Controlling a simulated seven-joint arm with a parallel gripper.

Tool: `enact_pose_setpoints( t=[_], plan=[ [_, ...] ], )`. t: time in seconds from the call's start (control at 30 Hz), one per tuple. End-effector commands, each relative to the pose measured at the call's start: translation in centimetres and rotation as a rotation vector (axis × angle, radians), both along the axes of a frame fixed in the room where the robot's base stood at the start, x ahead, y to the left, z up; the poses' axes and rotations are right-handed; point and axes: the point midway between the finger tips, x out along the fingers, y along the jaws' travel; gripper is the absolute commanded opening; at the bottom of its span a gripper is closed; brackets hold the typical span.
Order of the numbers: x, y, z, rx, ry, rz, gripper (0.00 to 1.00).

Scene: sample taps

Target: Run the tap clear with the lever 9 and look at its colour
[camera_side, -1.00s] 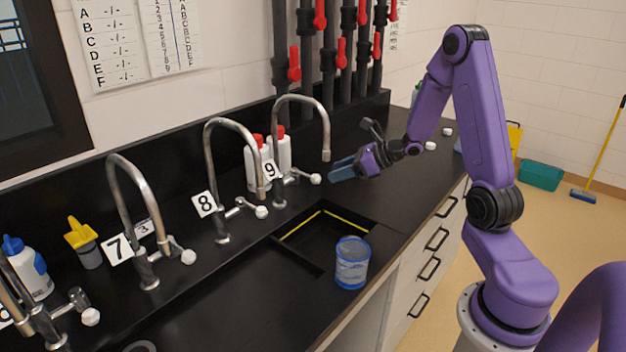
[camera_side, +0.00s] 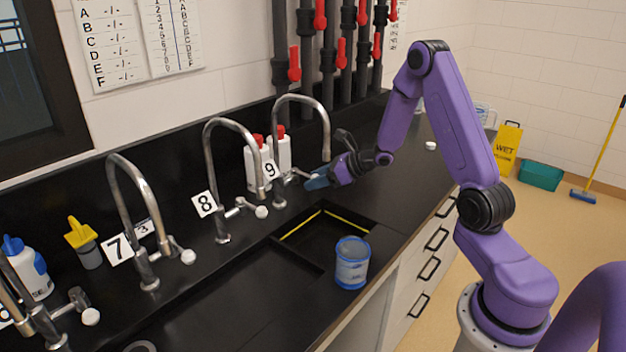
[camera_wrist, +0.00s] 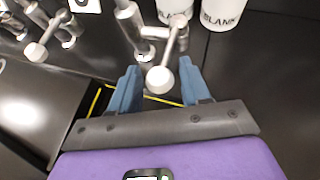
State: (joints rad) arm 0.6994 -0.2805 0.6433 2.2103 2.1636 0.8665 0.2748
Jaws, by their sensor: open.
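The tap marked 9 (camera_side: 302,97) is a steel gooseneck at the back of the counter, with its number tag (camera_side: 270,169) beside its base. Its lever (camera_wrist: 165,62) ends in a pale round knob, which shows in the wrist view between my two blue fingers. My gripper (camera_side: 316,182) is at that lever in the side view. It is open, with a finger on either side of the knob (camera_wrist: 159,79); I cannot tell whether they touch it. The tap's spout stands above my gripper. No water shows.
Taps 8 (camera_side: 232,124) and 7 (camera_side: 128,165) stand to the left. White bottles (camera_side: 284,150) stand behind tap 9. A blue-rimmed clear beaker (camera_side: 352,264) stands by the yellow-edged sink (camera_side: 366,229). Pipes with red valves (camera_side: 294,62) rise behind. The counter to the right is mostly clear.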

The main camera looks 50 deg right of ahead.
Motion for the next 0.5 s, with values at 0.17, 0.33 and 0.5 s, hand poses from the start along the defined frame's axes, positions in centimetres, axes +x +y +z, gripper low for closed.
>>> enact_pose_setpoints(
  t=[0.17, 0.33, 0.5],
  plan=[
    [0.1, -0.2, 0.0, 0.001, -0.001, -0.001, 0.47],
    [0.6, -1.3, 0.0, 0.001, -0.002, -0.001, 0.47],
    [1.1, -2.5, 0.0, -0.001, -0.001, -0.002, 0.47]
  ],
)
